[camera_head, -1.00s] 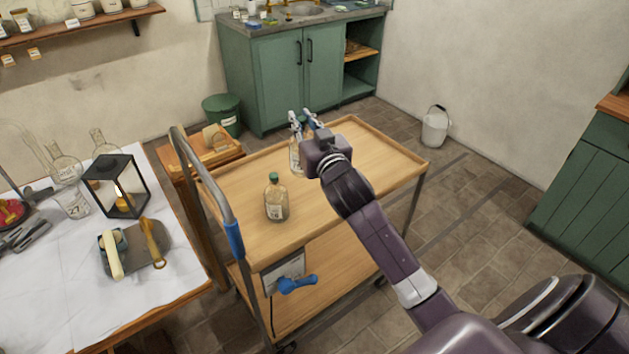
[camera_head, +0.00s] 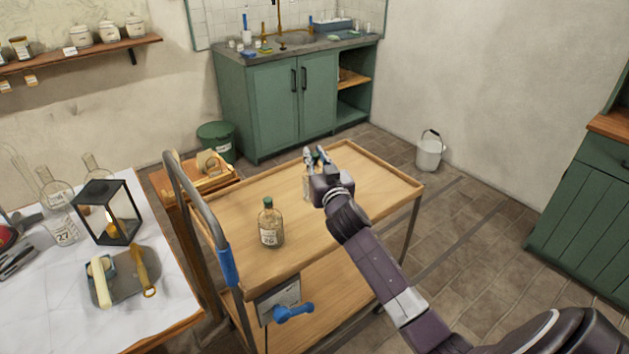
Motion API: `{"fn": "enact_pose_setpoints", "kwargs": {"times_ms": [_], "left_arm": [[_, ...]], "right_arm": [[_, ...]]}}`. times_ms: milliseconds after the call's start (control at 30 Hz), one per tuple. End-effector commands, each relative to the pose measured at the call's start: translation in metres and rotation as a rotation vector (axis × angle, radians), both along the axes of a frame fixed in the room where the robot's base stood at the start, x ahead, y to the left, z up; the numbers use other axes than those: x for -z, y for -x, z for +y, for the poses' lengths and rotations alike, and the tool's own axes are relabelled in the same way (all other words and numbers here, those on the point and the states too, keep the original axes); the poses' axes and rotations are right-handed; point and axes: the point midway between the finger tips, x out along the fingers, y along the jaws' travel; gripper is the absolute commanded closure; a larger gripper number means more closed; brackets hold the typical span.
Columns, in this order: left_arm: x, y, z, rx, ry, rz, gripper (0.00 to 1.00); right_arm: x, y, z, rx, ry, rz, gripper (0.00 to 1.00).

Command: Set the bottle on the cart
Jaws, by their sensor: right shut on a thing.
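The wooden cart (camera_head: 365,180) stands in the middle of the view, with a grey push handle on its left. My right gripper (camera_head: 316,156) is over the cart's top and shut on a clear bottle (camera_head: 307,186). The gripper hides most of this bottle, and I cannot tell whether its base touches the cart top. A second bottle (camera_head: 270,226), with a green cap and a white label, stands upright on the cart top, left of and nearer than the gripper. My left gripper is not in view.
A table with a white cloth (camera_head: 60,300) at the left holds a black lantern (camera_head: 108,212), glass bottles and a grey board (camera_head: 125,280). A green bin (camera_head: 217,143) and green cabinet (camera_head: 277,105) stand behind the cart. The cart top's right side is clear.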

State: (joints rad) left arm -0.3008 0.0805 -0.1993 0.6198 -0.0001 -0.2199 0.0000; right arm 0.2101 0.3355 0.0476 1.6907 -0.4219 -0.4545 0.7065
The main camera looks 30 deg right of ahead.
Motion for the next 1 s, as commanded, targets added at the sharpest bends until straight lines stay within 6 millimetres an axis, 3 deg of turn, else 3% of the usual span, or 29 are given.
{"fn": "enact_pose_setpoints", "kwargs": {"times_ms": [100,267,500,967,1000], "left_arm": [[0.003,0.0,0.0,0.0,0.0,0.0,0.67],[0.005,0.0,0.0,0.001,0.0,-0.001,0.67],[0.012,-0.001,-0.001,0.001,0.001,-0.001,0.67],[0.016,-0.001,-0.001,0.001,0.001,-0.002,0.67],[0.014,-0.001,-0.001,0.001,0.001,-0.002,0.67]], "right_arm": [[0.02,0.0,0.0,0.0,0.0,-0.003,1.0],[0.031,0.0,0.0,0.0,0.001,-0.006,1.0],[0.067,0.0,0.0,0.001,-0.001,-0.003,1.0],[0.076,0.0,0.0,0.0,0.002,-0.005,1.0],[0.077,0.0,0.0,0.001,0.0,-0.001,0.8]]}}
